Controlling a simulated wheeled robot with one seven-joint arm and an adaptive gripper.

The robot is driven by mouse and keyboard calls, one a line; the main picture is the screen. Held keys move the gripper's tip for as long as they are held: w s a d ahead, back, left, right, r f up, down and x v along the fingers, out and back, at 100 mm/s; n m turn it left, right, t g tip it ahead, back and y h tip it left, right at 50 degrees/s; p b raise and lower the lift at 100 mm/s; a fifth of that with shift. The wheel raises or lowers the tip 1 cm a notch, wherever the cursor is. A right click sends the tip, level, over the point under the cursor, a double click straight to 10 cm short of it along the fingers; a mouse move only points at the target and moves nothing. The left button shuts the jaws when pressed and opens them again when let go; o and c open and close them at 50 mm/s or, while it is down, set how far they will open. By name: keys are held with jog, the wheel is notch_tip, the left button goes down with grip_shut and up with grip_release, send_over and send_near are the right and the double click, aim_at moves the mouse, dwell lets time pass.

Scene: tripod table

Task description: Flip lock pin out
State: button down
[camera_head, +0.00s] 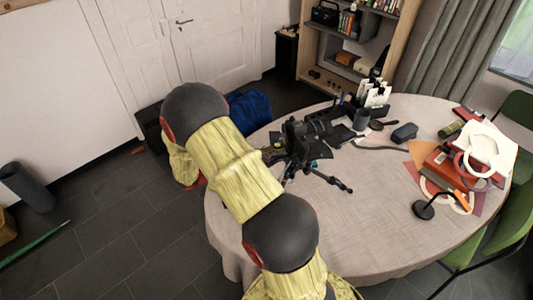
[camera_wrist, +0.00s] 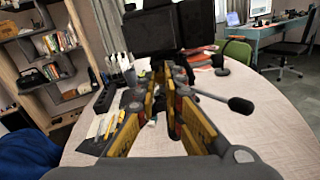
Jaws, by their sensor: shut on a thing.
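A black camera (camera_head: 308,129) stands on a small dark tripod (camera_head: 331,181) near the left side of the round table. In the wrist view, the camera's dark body (camera_wrist: 152,31) is straight ahead, and a rod with a black knob (camera_wrist: 240,105) sticks out to the right. My gripper (camera_wrist: 168,92) reaches toward the tripod head, just below the camera. Its yellow and black fingers are shut on a small part of the tripod head. The fingers hide that part, and I cannot make out the lock pin or its position. In the head view, my arm hides most of the gripper.
The round table (camera_head: 375,220) has clear cloth at the front. Papers, books and a black lamp (camera_head: 424,210) lie at the right. A shelf (camera_head: 308,62) stands behind.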

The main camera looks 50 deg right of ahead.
jog(key=shift+w+a+r+p, duration=0.15)
jog(key=shift+a+p, duration=0.2)
jog(key=shift+p, duration=0.4)
jog(key=c, duration=2.1)
grip_release()
jog(key=shift+a, duration=0.1)
jog(key=shift+c, duration=0.2)
jog(key=v, duration=1.2)
jog(key=shift+f, duration=0.2)
jog(key=shift+w, duration=0.1)
